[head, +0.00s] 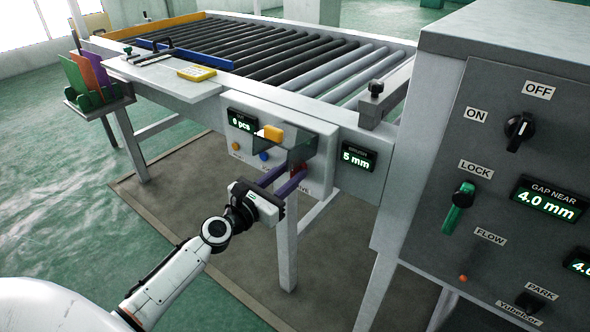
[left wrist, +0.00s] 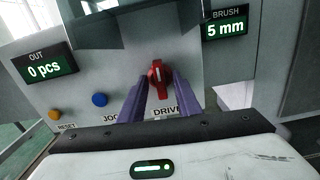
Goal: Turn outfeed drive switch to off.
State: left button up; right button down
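The red drive switch (left wrist: 157,76) is on the front of the grey outfeed panel, above a label reading DRIVE. Its knob has a white mark and looks nearly upright. In the head view the red switch (head: 299,168) is partly covered by my finger. My left gripper (head: 290,174) is in front of the panel with its purple fingers pointing at the switch. In the left wrist view the open fingers (left wrist: 161,88) stand left and right of the knob, with gaps visible. I cannot tell whether the tips reach past its face. My right gripper is in neither view.
A blue jog button (left wrist: 100,100) and an orange reset button (left wrist: 55,114) sit left of the switch. A grey control cabinet (head: 480,60) stands at right, the roller conveyor (head: 270,60) behind.

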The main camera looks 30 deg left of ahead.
pick_arm(q)
jog(key=s, duration=0.6)
jog(key=shift+s+a, duration=0.25)
jog(key=shift+s, duration=0.15)
jog(key=s+d+f+n+g, duration=0.4)
jog(key=s+d+f+n, duration=0.6)
jog(key=n, duration=0.7)
jog(key=s+d+f+n+g+h, duration=0.1)
jog(key=s+d+f+n+g, duration=0.4)
jog(key=s+d+f+n, duration=0.5)
jog(key=s+f+n, duration=0.3)
jog(key=f+n, duration=0.1)
jog(key=n, duration=0.4)
